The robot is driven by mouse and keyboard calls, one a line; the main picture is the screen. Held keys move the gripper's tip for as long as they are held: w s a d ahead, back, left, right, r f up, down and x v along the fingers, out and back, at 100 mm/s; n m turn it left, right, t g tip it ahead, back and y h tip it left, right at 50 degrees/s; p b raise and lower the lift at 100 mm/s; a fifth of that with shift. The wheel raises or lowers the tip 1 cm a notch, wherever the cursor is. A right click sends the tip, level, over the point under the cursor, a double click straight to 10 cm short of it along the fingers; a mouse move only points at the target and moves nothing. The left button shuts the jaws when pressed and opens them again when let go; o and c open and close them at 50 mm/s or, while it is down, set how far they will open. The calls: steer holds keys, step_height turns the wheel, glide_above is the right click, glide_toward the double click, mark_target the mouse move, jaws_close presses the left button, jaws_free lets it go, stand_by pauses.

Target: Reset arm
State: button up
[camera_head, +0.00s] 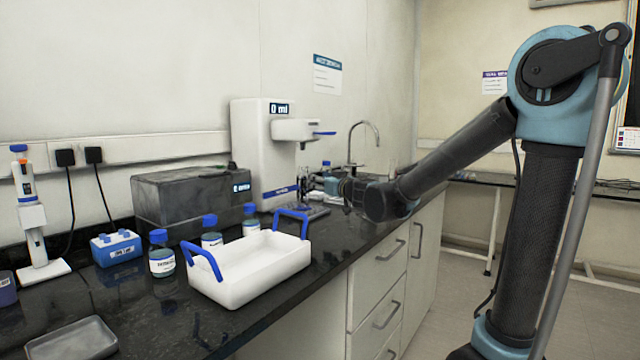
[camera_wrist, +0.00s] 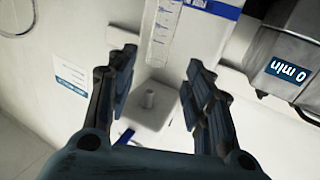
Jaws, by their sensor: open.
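My arm reaches in from the right in the head view, bent at its blue joint. My gripper (camera_head: 350,190) is over the counter's right part, right of the white dispensing machine (camera_head: 262,150). The wrist view shows both dark fingers (camera_wrist: 160,78) spread apart with nothing between them. Beyond them are a clear graduated cylinder (camera_wrist: 163,30) and a pale part of the machine (camera_wrist: 150,112). The wrist picture looks upside down. In the head view the fingertips are small and partly lost against the items behind.
A white tray with blue handles (camera_head: 255,284) stands on the black counter (camera_head: 345,245). Several blue-capped bottles (camera_head: 161,258) stand behind it. A dark box (camera_head: 180,208), a tap (camera_head: 362,130) and a pipette stand (camera_head: 32,225) are also there. Open floor (camera_head: 445,300) lies right of the cabinets.

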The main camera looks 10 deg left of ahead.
steer(key=shift+d, duration=0.1)
steer(key=s+d+f+m+g+h, duration=0.2)
steer(key=s+d+f+m+h, duration=0.3)
steer(key=d, duration=0.9)
steer(key=s+d+f+m+g+h, duration=0.1)
steer(key=s+d+f+g+h, duration=0.15)
steer(key=s+d+f, duration=0.8)
steer(key=s+d+f+m+g+h, duration=0.1)
steer(key=s+d+f+m+h, duration=0.3)
steer(key=d, duration=1.4)
steer(key=s+f+g, duration=0.2)
steer(key=s+f, duration=0.2)
steer(key=s, duration=0.3)
steer(key=s+d+f+n+g+h, duration=0.1)
steer(key=s+f+g, duration=0.2)
steer(key=s+f, duration=0.2)
steer(key=shift+s+f, duration=0.3)
steer(key=shift+s, duration=0.7)
steer(key=shift+w+f, duration=0.2)
steer(key=shift+w, duration=0.3)
